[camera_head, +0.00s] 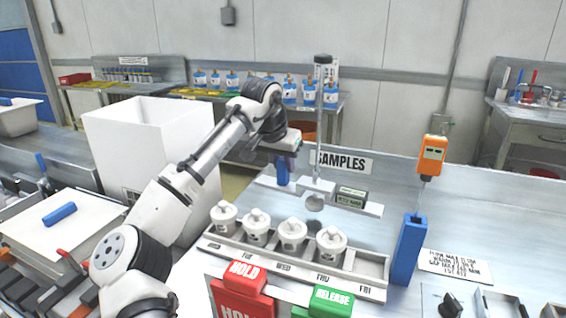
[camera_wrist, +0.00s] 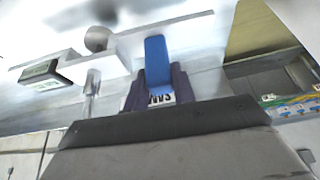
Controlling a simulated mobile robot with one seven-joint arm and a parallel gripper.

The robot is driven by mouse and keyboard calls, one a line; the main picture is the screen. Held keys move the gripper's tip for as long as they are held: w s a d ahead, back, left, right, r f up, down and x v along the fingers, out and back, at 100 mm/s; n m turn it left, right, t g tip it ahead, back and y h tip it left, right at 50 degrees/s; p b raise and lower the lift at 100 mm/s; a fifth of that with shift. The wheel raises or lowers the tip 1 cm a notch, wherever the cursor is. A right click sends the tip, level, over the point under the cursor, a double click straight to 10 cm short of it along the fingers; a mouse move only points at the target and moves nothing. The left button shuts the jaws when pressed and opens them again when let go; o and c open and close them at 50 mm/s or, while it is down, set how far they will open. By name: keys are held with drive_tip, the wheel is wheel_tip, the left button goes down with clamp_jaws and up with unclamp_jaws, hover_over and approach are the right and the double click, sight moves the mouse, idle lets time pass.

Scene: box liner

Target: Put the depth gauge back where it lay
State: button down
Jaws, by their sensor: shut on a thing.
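The depth gauge seems to be the assembly with a white crossbar (camera_head: 372,209), a tall vertical rod with a black top, a round foot disc and a dark box with a green display. My gripper (camera_head: 284,158) is shut on its blue grip (camera_head: 282,175), at the left end of the bar. The gauge appears held above the bench, behind the white lidded pots. In the wrist view the blue grip (camera_wrist: 157,62) stands between the dark fingers, and the bar, display and disc show beyond. Whether the disc touches anything is unclear.
A rack (camera_head: 372,290) holds several white pots (camera_head: 292,234) in front. An orange instrument (camera_head: 432,156) stands in a blue holder (camera_head: 408,250) to the right. Red HOLD (camera_head: 244,277) and green RELEASE (camera_head: 331,301) blocks are nearest. A tall white bin (camera_head: 150,150) stands left.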

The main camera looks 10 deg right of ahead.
sight(280, 176)
wheel_tip(280, 176, down, 2)
drive_tip(key=shift+f+b, duration=0.2)
drive_tip(key=shift+b, duration=0.75)
drive_tip(key=shift+f+b, duration=0.35)
drive_tip(key=shift+f, duration=1.35)
drive_tip(key=c, duration=1.1)
unclamp_jaws()
drive_tip(key=shift+f, duration=0.1)
drive_tip(key=v, duration=1.4)
drive_tip(key=shift+d+b, duration=0.1)
drive_tip(key=shift+b, duration=0.25)
